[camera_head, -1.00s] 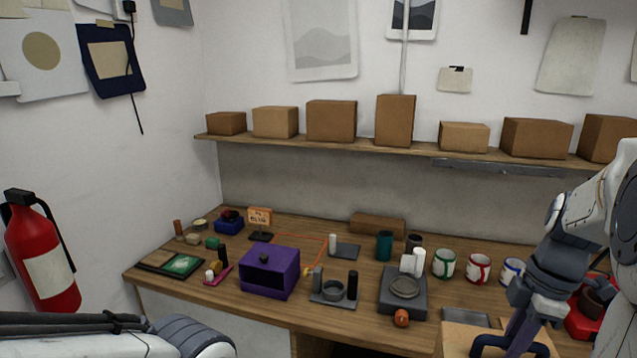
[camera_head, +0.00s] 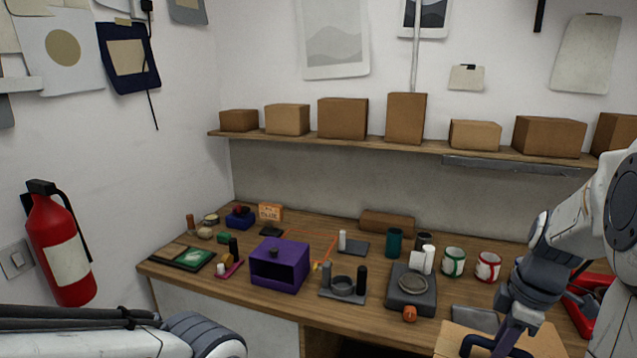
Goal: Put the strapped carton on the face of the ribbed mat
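A light brown carton (camera_head: 448,342) is at the bottom right, in front of the desk edge and cut by the frame's lower edge. My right gripper (camera_head: 492,345) lies across it and appears shut on it; the finger contact is partly hidden. I cannot make out a strap clearly. A flat grey piece (camera_head: 474,318) lies on the desk just behind the carton, partly hidden; it may be the ribbed mat, but no ribs can be told. My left arm enters at the lower left; its gripper is out of view.
A purple box (camera_head: 279,266) stands left. A shelf (camera_head: 330,141) holds several cartons.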

